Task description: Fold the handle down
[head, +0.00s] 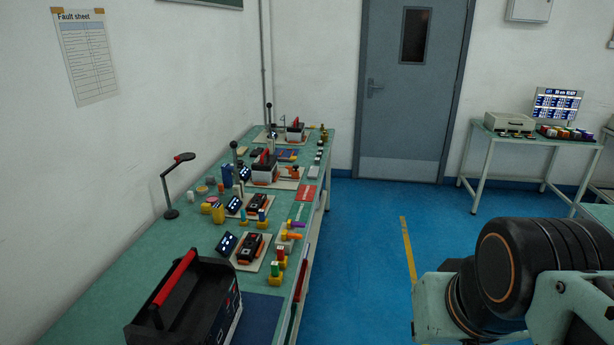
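A black box (208,313) like a tool case stands on the near end of the long green bench. Its red handle (175,278) stands up above the open top, running from front left to back right on black end brackets. The lower part of the box is cut off by the picture's bottom edge. Smaller devices with red upright parts (265,160) stand farther along the bench; which handle the task means is not certain from this view. My gripper is out of view; only links of my arm show at the lower right, apart from the bench.
The green bench (120,262) runs along the left wall, crowded with small coloured parts, boards and a desk lamp (168,190). Blue floor (363,250) is clear right of it. A grey door (408,110) is at the back; a second table with a monitor (557,105) stands at right.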

